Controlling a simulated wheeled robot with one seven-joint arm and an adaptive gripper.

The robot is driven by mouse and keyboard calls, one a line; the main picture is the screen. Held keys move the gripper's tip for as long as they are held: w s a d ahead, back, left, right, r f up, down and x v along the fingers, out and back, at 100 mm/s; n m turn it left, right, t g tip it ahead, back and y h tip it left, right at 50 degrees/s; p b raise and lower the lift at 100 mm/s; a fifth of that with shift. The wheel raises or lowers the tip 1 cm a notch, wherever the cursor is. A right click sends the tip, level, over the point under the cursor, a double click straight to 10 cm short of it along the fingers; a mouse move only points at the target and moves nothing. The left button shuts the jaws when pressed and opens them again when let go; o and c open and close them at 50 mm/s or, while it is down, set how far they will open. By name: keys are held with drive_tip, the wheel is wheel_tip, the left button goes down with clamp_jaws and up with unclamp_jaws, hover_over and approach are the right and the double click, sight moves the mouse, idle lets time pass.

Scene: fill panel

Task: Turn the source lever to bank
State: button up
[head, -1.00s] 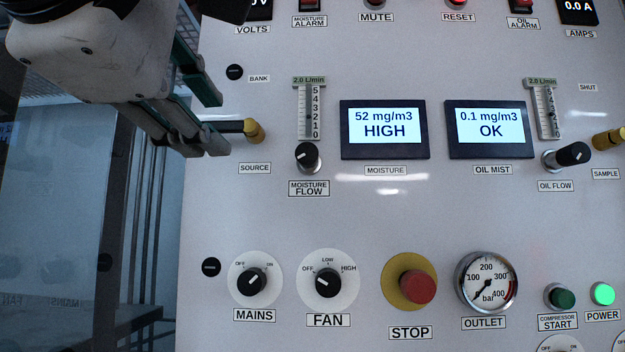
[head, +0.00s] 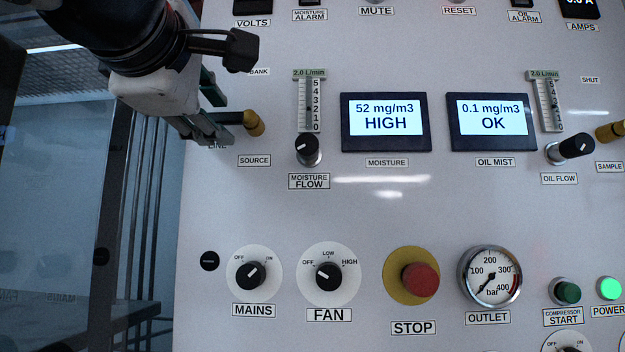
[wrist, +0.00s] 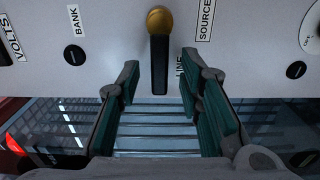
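The source lever (head: 253,123) has a brass hub and a black handle pointing left in the head view, towards the partly covered LINE label (head: 217,146). In the wrist view the lever (wrist: 159,62) points down, with its handle between the tips of my gripper (wrist: 160,76). Gaps show on both sides of the handle. In the head view my gripper (head: 219,114) is at the left of the hub, its fingers above and below the handle. The BANK label (head: 259,71) is above the lever, partly hidden by my arm; it is clear in the wrist view (wrist: 75,20).
The moisture flow knob (head: 306,149) and its flow gauge (head: 308,102) stand close to the right of the lever. The mains knob (head: 254,275) and fan knob (head: 328,277) are well below. Left of the panel edge is open space with pipes behind.

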drive_tip(key=shift+w, duration=0.95)
clamp_jaws()
